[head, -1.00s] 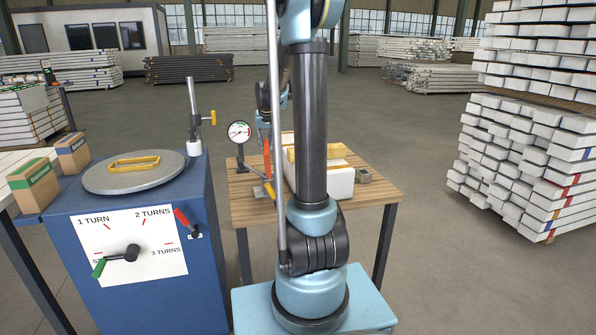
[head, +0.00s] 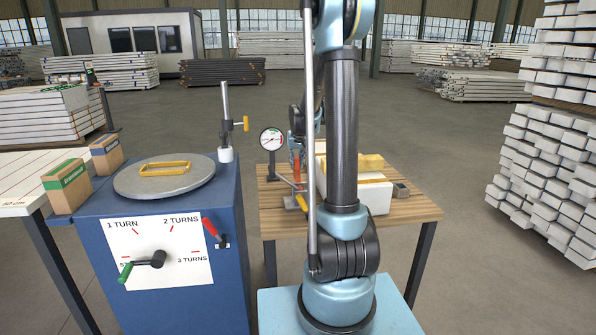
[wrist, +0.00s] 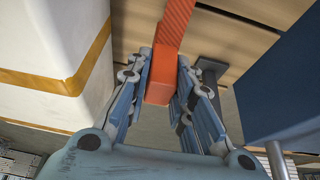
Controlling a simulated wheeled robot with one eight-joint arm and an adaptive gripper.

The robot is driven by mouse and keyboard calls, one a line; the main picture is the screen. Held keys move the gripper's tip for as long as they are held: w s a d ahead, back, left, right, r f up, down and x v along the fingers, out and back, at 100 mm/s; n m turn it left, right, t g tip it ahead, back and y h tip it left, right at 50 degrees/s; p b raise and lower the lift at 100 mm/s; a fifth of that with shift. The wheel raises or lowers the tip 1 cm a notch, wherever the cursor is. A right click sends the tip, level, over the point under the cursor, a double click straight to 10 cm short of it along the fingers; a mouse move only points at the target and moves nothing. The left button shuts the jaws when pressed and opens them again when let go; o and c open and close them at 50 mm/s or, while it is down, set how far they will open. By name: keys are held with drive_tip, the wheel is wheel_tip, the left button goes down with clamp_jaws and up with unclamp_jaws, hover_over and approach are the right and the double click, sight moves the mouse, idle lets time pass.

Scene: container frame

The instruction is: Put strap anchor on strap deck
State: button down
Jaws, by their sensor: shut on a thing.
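My gripper (wrist: 163,90) is shut on a red block with an orange textured strip running up from it, apparently the strap anchor (wrist: 159,88). In the head view a red piece (head: 297,165) shows by the wooden table, left of my arm; the gripper there is mostly hidden. A white block (head: 376,196) with a yellow band stands on the table, partly behind my arm. In the wrist view this block (wrist: 45,100) is left of the gripper, apart from it. I cannot tell which surface is the strap deck.
A dial gauge (head: 272,140) stands at the wooden table's (head: 420,207) back left. A blue machine (head: 235,270) with a round grey plate (head: 150,186), a yellow frame (head: 165,168) and a turn dial (head: 155,258) stands at left. Stacked white beams (head: 550,170) are at right.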

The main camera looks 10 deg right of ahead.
sight(297, 168)
drive_tip(key=shift+f, duration=1.65)
drive_tip(key=c, duration=1.4)
unclamp_jaws()
drive_tip(key=shift+s, duration=0.1)
drive_tip(key=v, duration=1.2)
drive_tip(key=s+g, duration=0.1)
drive_tip(key=s, duration=1.9)
drive_tip(key=shift+g, duration=0.6)
drive_tip(key=s+f, duration=0.3)
drive_tip(key=s, duration=0.3)
drive_tip(key=s+f, duration=0.3)
drive_tip(key=s, duration=0.4)
drive_tip(key=s+f, duration=0.3)
drive_tip(key=s, duration=0.3)
drive_tip(key=shift+s+d, duration=0.1)
drive_tip(key=shift+s, duration=0.2)
